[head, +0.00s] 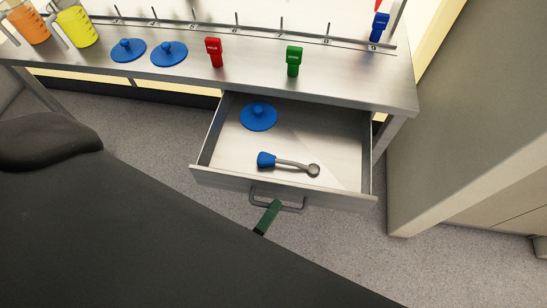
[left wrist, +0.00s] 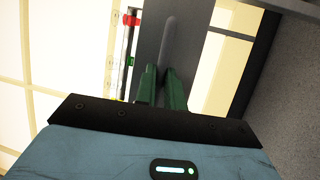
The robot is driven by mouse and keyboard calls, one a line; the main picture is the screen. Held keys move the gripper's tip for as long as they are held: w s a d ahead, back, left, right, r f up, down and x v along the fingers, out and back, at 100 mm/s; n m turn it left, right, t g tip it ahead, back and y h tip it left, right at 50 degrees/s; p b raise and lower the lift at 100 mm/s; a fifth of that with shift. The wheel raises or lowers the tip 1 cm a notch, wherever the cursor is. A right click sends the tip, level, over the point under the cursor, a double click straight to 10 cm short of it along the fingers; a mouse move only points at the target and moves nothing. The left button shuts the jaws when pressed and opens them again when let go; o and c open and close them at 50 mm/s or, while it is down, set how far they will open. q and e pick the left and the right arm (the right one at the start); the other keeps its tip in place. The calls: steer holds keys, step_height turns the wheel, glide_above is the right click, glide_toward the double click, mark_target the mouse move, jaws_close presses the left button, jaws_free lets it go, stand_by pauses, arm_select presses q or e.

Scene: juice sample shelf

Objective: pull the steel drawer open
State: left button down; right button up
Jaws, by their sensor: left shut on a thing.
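The steel drawer (head: 280,190) stands pulled out from under the steel bench in the head view. Its inside shows, with a blue lid (head: 258,117) and a blue-handled scoop (head: 287,163) lying in it. The drawer's bar handle (head: 292,208) is on its front. My left gripper (head: 270,212) has green fingers and is shut on the handle; my dark arm hides the rest of it. In the left wrist view the fingers (left wrist: 162,90) close around the grey handle bar (left wrist: 169,45). My right gripper is not in view.
The bench top (head: 340,82) holds two blue lids (head: 128,50), a red tag (head: 214,52), a green tag (head: 293,60), and jugs of orange and yellow liquid at the left. A grey cabinet (head: 460,110) stands close on the right. Floor shows below the drawer.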

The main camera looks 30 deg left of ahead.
arm_select(q)
steer(key=shift+s, duration=0.25)
steer(key=c, duration=1.5)
jaws_free()
steer(key=d+v, duration=0.1)
steer(key=v, duration=0.6)
steer(key=shift+s+a, duration=0.4)
steer(key=shift+a, duration=0.1)
